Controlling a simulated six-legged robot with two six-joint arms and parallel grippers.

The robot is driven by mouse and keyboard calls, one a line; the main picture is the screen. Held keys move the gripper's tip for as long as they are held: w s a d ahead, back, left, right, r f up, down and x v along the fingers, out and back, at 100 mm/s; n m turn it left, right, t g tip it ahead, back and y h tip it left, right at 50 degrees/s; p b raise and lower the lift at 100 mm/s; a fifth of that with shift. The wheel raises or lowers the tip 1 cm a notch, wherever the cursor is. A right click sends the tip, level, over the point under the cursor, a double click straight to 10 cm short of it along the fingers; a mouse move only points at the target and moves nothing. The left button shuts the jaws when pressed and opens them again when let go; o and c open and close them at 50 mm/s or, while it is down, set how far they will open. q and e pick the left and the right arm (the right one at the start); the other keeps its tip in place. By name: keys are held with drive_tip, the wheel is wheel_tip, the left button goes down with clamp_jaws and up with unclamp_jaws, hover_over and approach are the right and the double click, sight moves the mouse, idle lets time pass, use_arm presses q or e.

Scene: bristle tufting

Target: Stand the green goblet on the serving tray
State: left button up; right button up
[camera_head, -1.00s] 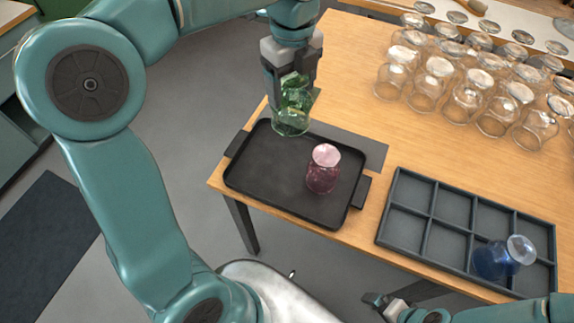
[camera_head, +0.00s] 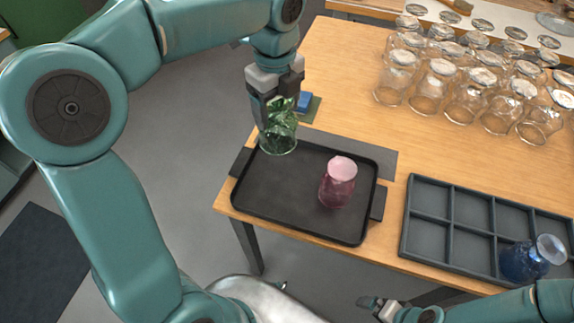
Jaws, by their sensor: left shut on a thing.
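The green goblet (camera_head: 279,136) is clear green glass and is held by my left gripper (camera_head: 279,106) over the far left corner of the serving tray (camera_head: 285,190). The gripper is shut on its upper part, and the goblet looks upright. I cannot tell whether its lower end touches the tray. The tray is black with a handle at each side. My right gripper (camera_head: 372,304) is low at the bottom of the view, off the front edge of the table; its jaws are too small to read.
A pink goblet (camera_head: 338,184) stands on the tray's right half. A grey compartment crate (camera_head: 430,238) at right holds a blue goblet (camera_head: 524,262). Several clear glasses (camera_head: 442,86) stand at the back right. A blue block (camera_head: 304,101) lies behind the tray. The tray's left and front are bare.

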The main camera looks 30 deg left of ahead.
use_arm(q)
wheel_tip(320, 180, down, 16)
drive_tip(key=b, duration=0.1)
drive_tip(key=shift+r, duration=0.25)
drive_tip(key=shift+s, duration=0.1)
drive_tip(key=shift+f+b, duration=0.15)
drive_tip(key=shift+b, duration=0.2)
drive_tip(key=o, duration=1.5)
